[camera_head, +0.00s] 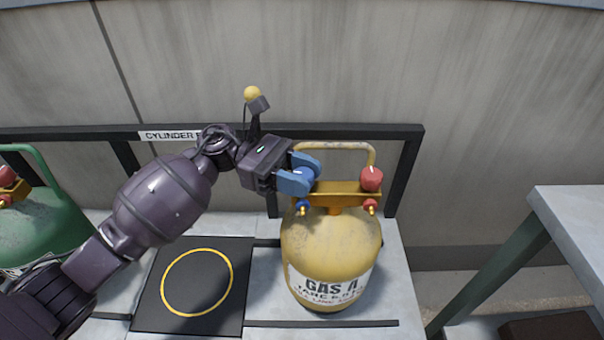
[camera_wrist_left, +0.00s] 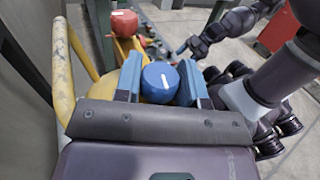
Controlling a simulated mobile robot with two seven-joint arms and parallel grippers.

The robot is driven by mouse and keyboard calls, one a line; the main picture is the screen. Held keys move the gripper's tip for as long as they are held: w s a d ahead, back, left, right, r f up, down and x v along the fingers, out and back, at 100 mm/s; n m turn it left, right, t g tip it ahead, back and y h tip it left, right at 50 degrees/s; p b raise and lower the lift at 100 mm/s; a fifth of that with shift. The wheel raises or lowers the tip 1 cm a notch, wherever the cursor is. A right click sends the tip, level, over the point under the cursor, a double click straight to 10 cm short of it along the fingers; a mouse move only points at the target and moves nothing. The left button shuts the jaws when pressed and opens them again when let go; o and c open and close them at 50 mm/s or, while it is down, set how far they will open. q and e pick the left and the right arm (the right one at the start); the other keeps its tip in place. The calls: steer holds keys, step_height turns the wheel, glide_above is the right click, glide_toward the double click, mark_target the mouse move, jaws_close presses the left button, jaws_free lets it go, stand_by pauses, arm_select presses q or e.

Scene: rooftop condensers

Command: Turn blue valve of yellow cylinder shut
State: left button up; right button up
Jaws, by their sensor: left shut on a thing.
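The yellow cylinder (camera_head: 330,245) stands upright, its "GAS A" label facing me. A brass manifold on its top carries a blue valve (camera_head: 308,173) on the left and a red valve (camera_head: 371,179) on the right. My left gripper (camera_head: 301,175) reaches in from the left, its blue fingers closed around the blue valve. In the left wrist view the blue valve (camera_wrist_left: 160,82) sits between both fingers, a white mark on its top. The red valve (camera_wrist_left: 124,22) shows beyond it. My right gripper (camera_wrist_left: 182,48) is small in the left wrist view; its jaw state is unclear.
A green cylinder (camera_head: 40,225) with a red valve stands at the far left. A black mat (camera_head: 195,320) with a yellow ring lies empty beside the yellow cylinder. A dark rail (camera_head: 400,132) runs behind, before a wall. A grey-topped table (camera_head: 575,215) stands right.

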arm_select(q)
steer(key=o, duration=0.9)
steer(key=shift+o, duration=0.2)
steer(key=v, duration=1)
steer(key=shift+w+a+b, duration=0.2)
steer(key=shift+a+b, duration=0.15)
